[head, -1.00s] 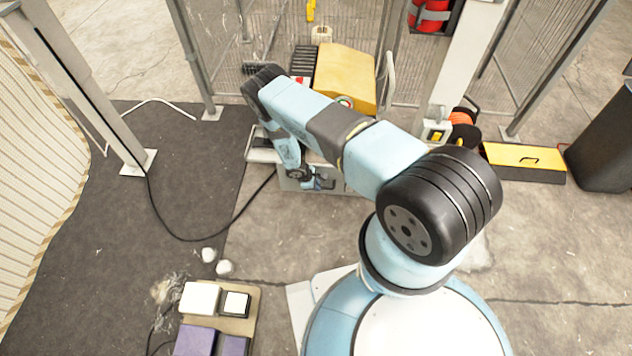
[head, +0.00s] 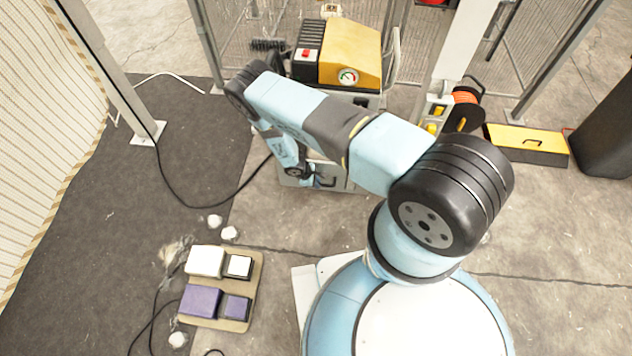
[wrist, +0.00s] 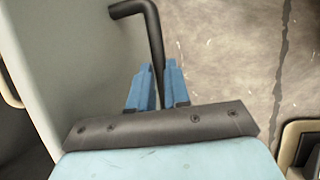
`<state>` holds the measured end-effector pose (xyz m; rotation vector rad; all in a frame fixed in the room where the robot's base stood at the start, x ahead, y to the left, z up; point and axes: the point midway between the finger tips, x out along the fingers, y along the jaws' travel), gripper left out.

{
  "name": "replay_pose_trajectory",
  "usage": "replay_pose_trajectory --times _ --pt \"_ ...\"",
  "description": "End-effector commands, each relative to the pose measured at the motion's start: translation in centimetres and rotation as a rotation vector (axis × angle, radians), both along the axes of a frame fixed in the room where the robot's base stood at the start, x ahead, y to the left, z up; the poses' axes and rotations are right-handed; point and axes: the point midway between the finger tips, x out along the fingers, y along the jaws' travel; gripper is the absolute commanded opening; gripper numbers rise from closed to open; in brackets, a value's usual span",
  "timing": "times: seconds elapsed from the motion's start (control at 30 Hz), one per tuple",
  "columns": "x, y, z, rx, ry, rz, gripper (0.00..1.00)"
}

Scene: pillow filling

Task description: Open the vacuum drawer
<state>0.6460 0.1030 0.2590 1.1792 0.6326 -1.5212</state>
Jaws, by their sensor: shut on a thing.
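The vacuum machine (head: 352,52) stands beyond my arm in the head view, with a yellow cover, a round gauge and a red switch. Below it, the grey drawer front (head: 357,184) is partly covered by my arm. My gripper (head: 327,182) is at this front. In the wrist view, its blue fingers (wrist: 157,88) are shut on the black bar handle (wrist: 150,32), which passes between them and bends left at its end. A pale grey panel (wrist: 45,60) lies to the left of the handle. My arm hides how far the drawer stands out.
A pedal board (head: 250,290) with white and purple pedals lies at lower left. A black cable (head: 190,232) runs across the dark mat. A yellow case (head: 528,150) and dark bin (head: 605,145) stand at right. The concrete floor between machine and pedals is mostly clear.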

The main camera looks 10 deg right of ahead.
Motion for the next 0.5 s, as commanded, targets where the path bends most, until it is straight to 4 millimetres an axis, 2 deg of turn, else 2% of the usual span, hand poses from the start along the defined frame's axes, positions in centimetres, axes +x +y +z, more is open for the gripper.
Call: replay_pose_trajectory --times 0.2,0.23,0.5 --pt "-0.23 -0.15 0.01 -0.009 0.003 0.002 0.0" --pt "-0.24 -0.14 0.01 -0.009 0.004 0.003 0.19" --pt "-0.2 0.06 0.0 -0.007 0.003 0.005 0.42"
